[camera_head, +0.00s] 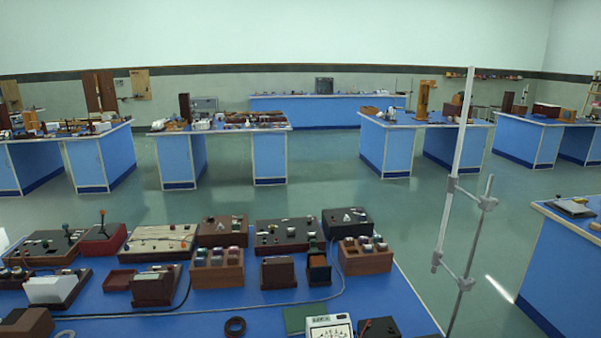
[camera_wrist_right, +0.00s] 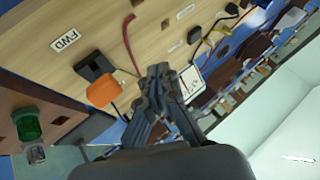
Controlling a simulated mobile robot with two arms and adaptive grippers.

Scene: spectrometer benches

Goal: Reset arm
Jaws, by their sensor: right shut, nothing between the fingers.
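My right gripper (camera_wrist_right: 159,72) shows in the right wrist view with its fingers together and nothing between them. It is in front of a light wooden panel (camera_wrist_right: 120,22) that appears tilted in the picture. An orange part (camera_wrist_right: 103,91) beside a black piece is just left of the fingers. I cannot tell whether the fingers touch the panel. Neither gripper shows in the head view.
A green knob (camera_wrist_right: 27,124) is at the wrist view's left. In the head view, the near blue bench (camera_head: 210,308) carries several wooden instrument boxes, a cable and a black ring (camera_head: 235,326). A metal stand (camera_head: 457,190) rises at right. Open floor (camera_head: 330,190) lies beyond.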

